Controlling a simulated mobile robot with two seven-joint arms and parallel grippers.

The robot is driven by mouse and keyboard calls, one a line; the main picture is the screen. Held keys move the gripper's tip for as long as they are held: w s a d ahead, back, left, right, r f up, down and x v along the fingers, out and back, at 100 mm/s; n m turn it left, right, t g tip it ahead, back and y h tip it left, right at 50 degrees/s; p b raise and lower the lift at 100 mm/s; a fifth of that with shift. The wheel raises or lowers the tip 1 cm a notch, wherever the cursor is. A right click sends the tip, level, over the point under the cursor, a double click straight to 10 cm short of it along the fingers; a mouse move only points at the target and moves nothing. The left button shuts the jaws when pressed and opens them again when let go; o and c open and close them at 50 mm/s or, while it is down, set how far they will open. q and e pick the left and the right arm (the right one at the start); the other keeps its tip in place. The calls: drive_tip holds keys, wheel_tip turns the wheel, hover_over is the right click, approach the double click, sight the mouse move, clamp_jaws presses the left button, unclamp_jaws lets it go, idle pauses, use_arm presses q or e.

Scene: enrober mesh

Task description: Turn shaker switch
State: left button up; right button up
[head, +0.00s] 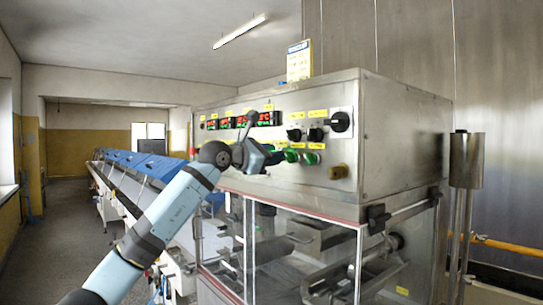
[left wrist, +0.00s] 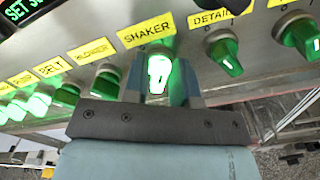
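The shaker switch (left wrist: 159,73) is a brightly lit green knob under the yellow SHAKER label (left wrist: 147,31) in the left wrist view. Its handle points nearly straight down in that picture. My left gripper (left wrist: 163,82) has one finger on each side of the knob; I cannot tell whether the fingers touch it. In the head view my left gripper (head: 270,156) is at the front panel, by the lower row of knobs, and hides part of that row. My right gripper is not in view.
Black knobs, a large black rotary switch (head: 340,122) and red displays sit above. Clear panels (head: 275,240) lie below.

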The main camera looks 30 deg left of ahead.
use_arm(q)
drive_tip(key=shift+n, duration=0.4)
drive_tip(key=shift+w+a+n+b, duration=0.15)
drive_tip(key=shift+n+b, duration=0.2)
drive_tip(key=shift+n, duration=2.4)
drive_tip(key=shift+s+a+n+b, duration=0.1)
drive_tip(key=shift+n+b, duration=0.2)
drive_tip(key=shift+n, duration=2.45)
drive_tip(key=o, duration=0.7)
